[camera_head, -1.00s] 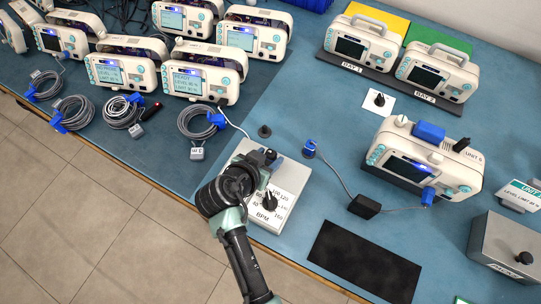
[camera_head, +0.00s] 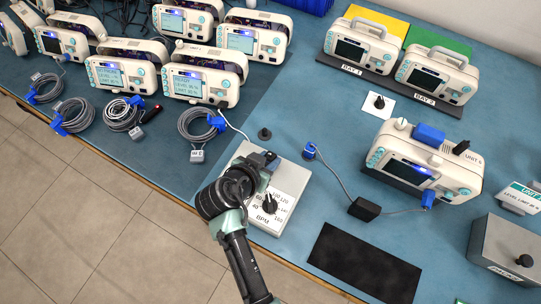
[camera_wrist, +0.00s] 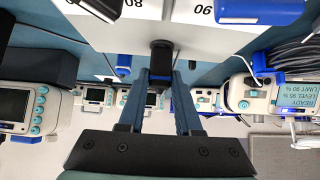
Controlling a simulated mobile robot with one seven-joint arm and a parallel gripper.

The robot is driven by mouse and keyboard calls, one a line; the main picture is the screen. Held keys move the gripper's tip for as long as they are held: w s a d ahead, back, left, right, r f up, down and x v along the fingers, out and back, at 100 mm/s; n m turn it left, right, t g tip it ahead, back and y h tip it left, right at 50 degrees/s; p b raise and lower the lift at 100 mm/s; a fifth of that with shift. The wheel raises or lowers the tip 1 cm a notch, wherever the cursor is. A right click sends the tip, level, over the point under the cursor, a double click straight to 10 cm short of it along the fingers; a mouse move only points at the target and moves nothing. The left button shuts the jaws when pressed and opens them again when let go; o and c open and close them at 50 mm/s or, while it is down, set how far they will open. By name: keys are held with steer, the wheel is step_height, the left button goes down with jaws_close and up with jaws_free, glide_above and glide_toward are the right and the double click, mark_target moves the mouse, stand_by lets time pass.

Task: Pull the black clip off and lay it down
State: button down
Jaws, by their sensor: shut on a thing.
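My gripper (camera_head: 265,161) is at the upper edge of the white BPM dial box (camera_head: 291,186). In the wrist view its two fingers (camera_wrist: 161,72) are shut on a small black piece (camera_wrist: 161,52) that sits right at the box's edge. It looks like the black clip, but the fingers hide part of it, and I cannot tell whether it still touches the box. Another black piece (camera_head: 461,147) stands on top of Unit 6 (camera_head: 430,166), beside a blue block (camera_head: 429,133).
The box carries a black knob (camera_head: 270,204). A black mat (camera_head: 365,262) lies empty to the right. A cable with a black block (camera_head: 364,208) runs to Unit 6. A small black knob (camera_head: 264,134) stands behind the box. Several monitors and coiled cables fill the left.

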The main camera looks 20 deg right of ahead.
steer(key=shift+r, duration=0.1)
steer(key=shift+r+p, duration=2.75)
steer(key=shift+r, duration=0.45)
